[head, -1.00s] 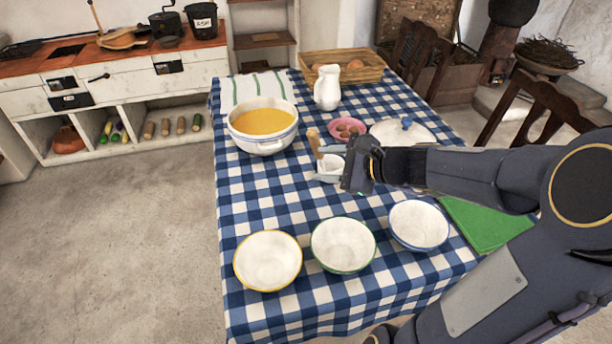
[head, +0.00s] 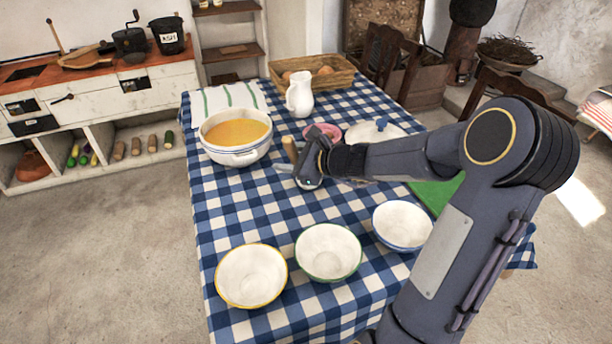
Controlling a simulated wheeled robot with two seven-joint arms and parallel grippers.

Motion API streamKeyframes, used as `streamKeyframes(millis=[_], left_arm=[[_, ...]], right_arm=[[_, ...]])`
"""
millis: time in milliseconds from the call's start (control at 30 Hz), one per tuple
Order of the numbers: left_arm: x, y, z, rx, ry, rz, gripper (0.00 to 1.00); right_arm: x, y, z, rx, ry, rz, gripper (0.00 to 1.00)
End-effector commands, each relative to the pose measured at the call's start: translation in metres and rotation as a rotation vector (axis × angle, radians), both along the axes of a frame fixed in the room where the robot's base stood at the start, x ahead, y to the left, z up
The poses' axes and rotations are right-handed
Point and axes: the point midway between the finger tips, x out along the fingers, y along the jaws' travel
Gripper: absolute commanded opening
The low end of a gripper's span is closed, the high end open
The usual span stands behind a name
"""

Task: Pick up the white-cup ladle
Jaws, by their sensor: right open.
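The white-cup ladle lies on the checked tablecloth right of the soup pot. Its wooden handle (head: 290,149) shows beside my right gripper, and a bit of its white cup (head: 308,184) shows below the gripper. The rest is hidden. My right gripper (head: 305,171) is open and sits over or right against the ladle; I cannot tell whether it touches. My left gripper is not in view.
The white pot (head: 234,156) of orange soup stands left of the ladle. A white jug (head: 300,95), a pink bowl (head: 324,132) and a white lid (head: 381,134) are behind. Yellow-rimmed (head: 251,276), green-rimmed (head: 328,252) and blue-rimmed bowls (head: 402,225) stand in front.

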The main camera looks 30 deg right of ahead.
Motion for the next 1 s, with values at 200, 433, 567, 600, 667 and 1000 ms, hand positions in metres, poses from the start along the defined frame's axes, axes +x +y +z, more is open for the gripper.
streamKeyframes(millis=[200, 433, 567, 600, 667, 1000], left_arm=[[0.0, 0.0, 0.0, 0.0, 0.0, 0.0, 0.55], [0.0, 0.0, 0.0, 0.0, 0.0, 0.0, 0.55], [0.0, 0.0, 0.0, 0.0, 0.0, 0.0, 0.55], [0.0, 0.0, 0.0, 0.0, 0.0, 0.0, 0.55], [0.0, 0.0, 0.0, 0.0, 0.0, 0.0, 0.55], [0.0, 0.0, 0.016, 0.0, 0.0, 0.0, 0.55]], right_arm=[[0.0, 0.0, 0.0, 0.0, 0.0, 0.0, 0.26], [0.0, 0.0, 0.0, -0.001, 0.0, 0.0, 0.0], [-0.001, 0.0, 0.0, -0.001, 0.0, 0.0, 0.0], [-0.001, 0.0, 0.0, -0.001, 0.0, 0.0, 0.0], [-0.001, 0.0, 0.001, -0.002, -0.001, 0.001, 0.0], [-0.001, 0.0, 0.039, -0.006, -0.004, 0.001, 0.0]])
